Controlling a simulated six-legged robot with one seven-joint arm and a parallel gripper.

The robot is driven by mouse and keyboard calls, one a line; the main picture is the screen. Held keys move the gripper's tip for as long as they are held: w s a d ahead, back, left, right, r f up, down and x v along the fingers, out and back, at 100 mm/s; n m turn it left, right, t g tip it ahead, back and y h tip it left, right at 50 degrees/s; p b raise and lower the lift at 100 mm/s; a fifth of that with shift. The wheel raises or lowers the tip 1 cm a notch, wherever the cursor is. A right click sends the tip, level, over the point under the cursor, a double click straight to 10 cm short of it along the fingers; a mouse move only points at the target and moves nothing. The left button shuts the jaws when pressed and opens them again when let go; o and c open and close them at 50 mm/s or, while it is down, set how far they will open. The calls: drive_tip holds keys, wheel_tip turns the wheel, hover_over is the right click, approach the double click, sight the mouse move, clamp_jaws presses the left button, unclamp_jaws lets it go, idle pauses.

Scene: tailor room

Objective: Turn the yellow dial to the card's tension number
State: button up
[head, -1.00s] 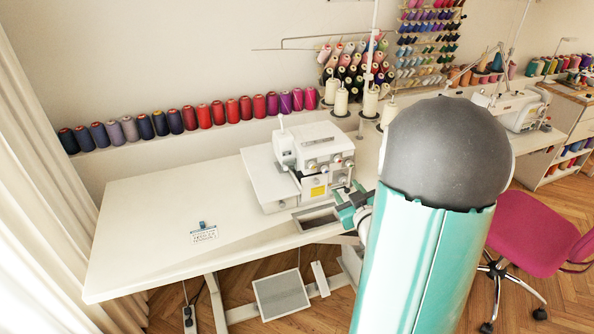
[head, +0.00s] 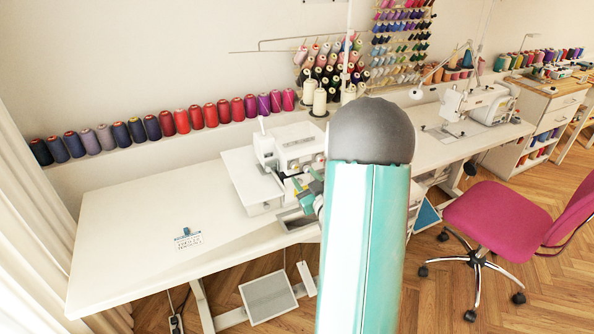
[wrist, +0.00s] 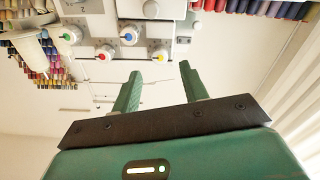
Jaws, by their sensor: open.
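The yellow dial (wrist: 160,57) is on the front of the white overlock machine (head: 297,140), with a green dial (wrist: 66,37), a blue dial (wrist: 129,37) and a red dial (wrist: 101,57) beside it in the wrist view. My gripper (wrist: 161,72) is open and empty. Its two green fingers point at the machine, and in the picture the yellow dial lies between their tips; I cannot tell the gap in depth. In the head view my gripper (head: 308,190) is at the machine's front. The card (head: 188,241) with a blue clip lies on the table; its number is too small to read.
The white table (head: 130,215) is bare around the card. Thread spools (head: 182,122) line the ledge behind it. A pink chair (head: 500,222) stands on the right, near another sewing machine (head: 490,104). My arm hides part of the table.

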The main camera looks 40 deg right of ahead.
sight(296, 168)
drive_tip(key=x, duration=0.5)
drive_tip(key=shift+c, duration=0.4)
clamp_jaws()
drive_tip(key=shift+n, duration=2.9)
